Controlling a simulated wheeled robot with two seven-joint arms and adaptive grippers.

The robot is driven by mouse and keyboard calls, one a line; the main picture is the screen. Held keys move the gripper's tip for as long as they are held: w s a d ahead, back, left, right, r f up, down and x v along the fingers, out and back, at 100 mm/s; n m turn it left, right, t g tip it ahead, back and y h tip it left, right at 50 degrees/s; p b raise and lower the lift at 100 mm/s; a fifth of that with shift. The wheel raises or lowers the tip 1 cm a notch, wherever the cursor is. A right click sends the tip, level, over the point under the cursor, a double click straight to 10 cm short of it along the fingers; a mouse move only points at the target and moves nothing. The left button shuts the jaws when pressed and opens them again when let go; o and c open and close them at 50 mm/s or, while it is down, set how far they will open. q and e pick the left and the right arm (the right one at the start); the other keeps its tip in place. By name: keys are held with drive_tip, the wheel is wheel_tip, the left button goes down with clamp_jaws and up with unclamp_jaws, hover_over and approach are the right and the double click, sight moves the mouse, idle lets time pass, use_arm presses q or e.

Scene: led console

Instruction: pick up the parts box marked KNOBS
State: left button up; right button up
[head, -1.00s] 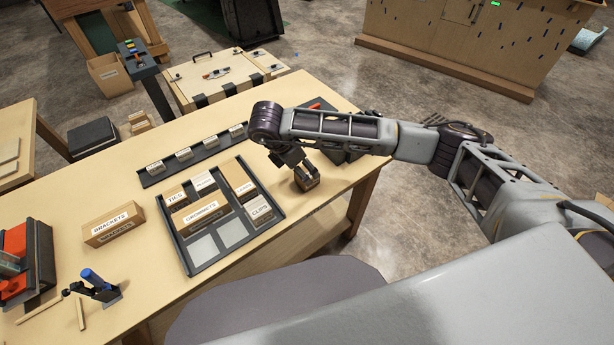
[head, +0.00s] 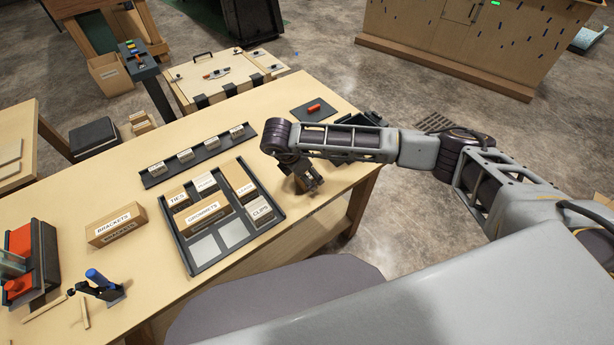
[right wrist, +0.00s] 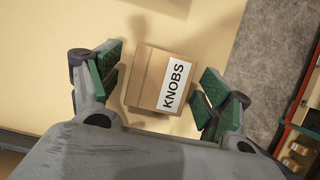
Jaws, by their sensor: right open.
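The KNOBS box (right wrist: 152,80) is a small brown carton with a white label, on the table near its right edge. In the right wrist view it lies between the two green-padded fingers of my right gripper (right wrist: 160,92), which is open, with a gap on each side. In the head view my right gripper (head: 306,182) is over the table's right end, right of the parts tray, and mostly hides the box. My left gripper is not in view.
A dark parts tray (head: 277,213) holds boxes marked TIES, GROMMETS and CLIPS, with empty places at the front. A BRACKETS box (head: 113,222) stands left of it. A dark rail (head: 150,181) with small labelled blocks lies behind. A dark plate with a red piece (head: 313,108) lies at the back right.

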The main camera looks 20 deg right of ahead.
sight(307, 173)
drive_tip(key=shift+f, duration=0.3)
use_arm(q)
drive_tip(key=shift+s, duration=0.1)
use_arm(e)
drive_tip(key=shift+c, duration=0.4)
drive_tip(key=c, duration=1.1)
drive_tip(key=shift+o, duration=0.2)
drive_tip(key=shift+r, duration=0.1)
wheel_tip(307, 173, up, 9)
drive_tip(key=shift+r+b, duration=0.1)
drive_tip(key=shift+b, duration=0.65)
drive_tip(key=shift+r, duration=0.35)
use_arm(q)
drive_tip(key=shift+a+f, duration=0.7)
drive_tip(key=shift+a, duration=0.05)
